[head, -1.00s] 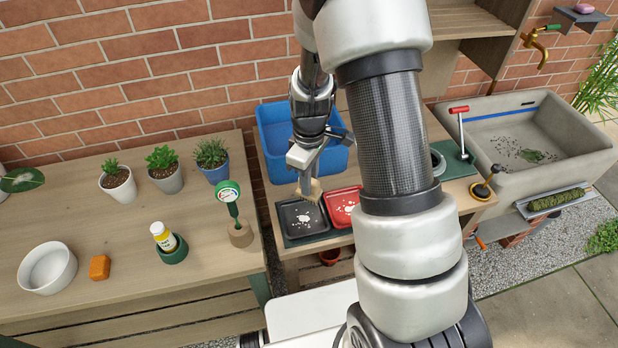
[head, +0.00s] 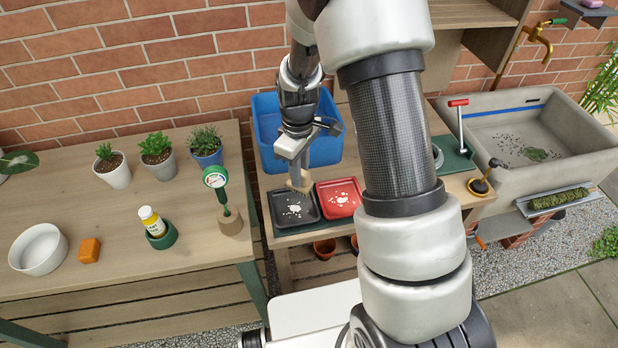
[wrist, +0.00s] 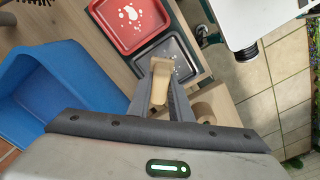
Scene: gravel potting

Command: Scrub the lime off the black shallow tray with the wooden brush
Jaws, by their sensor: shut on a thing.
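The black shallow tray (head: 292,211) sits on the lower bench with pale lime patches on its floor. It also shows in the wrist view (wrist: 184,49). My gripper (head: 298,170) is shut on the wooden brush (head: 301,182), which hangs over the back right part of the black tray. In the wrist view the brush (wrist: 161,77) shows as a tan block between my fingers, over the tray's edge. I cannot tell whether its bristles touch the tray.
A red tray (head: 338,195) with similar white patches stands right beside the black one. A blue bin (head: 330,150) stands behind. A round wooden block (head: 230,222) with a dial-topped tool (head: 216,179) is on the left table. A sink (head: 560,140) is at right.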

